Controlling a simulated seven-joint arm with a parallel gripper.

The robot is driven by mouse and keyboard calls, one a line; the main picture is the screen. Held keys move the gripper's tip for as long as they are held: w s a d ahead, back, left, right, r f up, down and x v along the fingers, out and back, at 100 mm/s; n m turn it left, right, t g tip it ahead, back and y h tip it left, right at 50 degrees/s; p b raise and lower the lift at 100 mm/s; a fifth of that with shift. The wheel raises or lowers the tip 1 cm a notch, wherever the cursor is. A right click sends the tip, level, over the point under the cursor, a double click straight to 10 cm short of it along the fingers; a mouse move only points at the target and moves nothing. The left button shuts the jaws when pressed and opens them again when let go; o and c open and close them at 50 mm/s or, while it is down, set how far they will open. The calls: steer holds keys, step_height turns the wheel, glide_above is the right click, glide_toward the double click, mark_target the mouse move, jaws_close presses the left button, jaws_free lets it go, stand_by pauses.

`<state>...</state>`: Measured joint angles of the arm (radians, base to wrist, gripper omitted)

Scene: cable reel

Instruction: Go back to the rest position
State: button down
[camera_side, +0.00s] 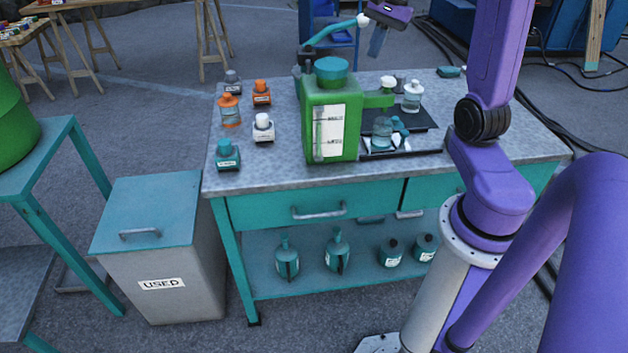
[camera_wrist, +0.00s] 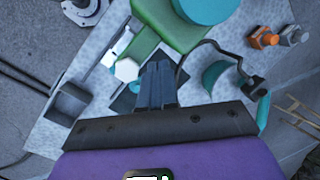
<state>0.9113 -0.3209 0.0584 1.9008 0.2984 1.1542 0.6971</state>
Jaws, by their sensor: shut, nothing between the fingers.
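My gripper (camera_side: 376,52) hangs in the air above the back of the grey-topped workbench (camera_side: 300,178), with its fingers pointing down. In the wrist view its two dark fingers (camera_wrist: 156,72) lie together with nothing between them. The green canister (camera_side: 345,120) with a teal cap stands upright on the bench, nearer the side camera than my gripper. In the wrist view the canister (camera_wrist: 160,22) shows beyond the fingertips, partly cut off by the top edge. My gripper is apart from it.
Orange, white and teal bottles stand left of the canister, including a white-capped bottle (camera_side: 263,128). A dark tray (camera_side: 400,148) with bottles lies to its right. A teal curved lamp-like arm (camera_side: 328,34) rises near my gripper. A grey bin marked USED (camera_side: 165,255) stands left of the bench.

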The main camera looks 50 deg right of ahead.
steer(key=a+n, duration=0.2)
steer(key=a, duration=0.1)
steer(key=a+n, duration=0.1)
steer(key=a, duration=0.2)
steer(key=a+n, duration=0.2)
steer(key=a, duration=0.1)
steer(key=shift+a+r+n+g, duration=0.3)
steer(key=shift+a+r+g, duration=0.05)
steer(key=shift+g, duration=0.05)
steer(key=s+a+f+n+g, duration=0.1)
steer(key=s+a+n, duration=0.1)
steer(key=a+n, duration=0.25)
steer(key=s+a+f+n, duration=0.1)
steer(key=s+a+n, duration=0.2)
steer(key=a, duration=0.3)
steer(key=s+a+f+n+h, duration=0.1)
steer(key=s+a+n, duration=0.3)
steer(key=s+n, duration=0.4)
steer(key=s+a+f+n+h, duration=0.1)
steer(key=s+a+f+n, duration=0.3)
steer(key=s+n, duration=0.3)
steer(key=shift+s+a+f+n, duration=0.3)
steer(key=shift+s+f+n, duration=0.05)
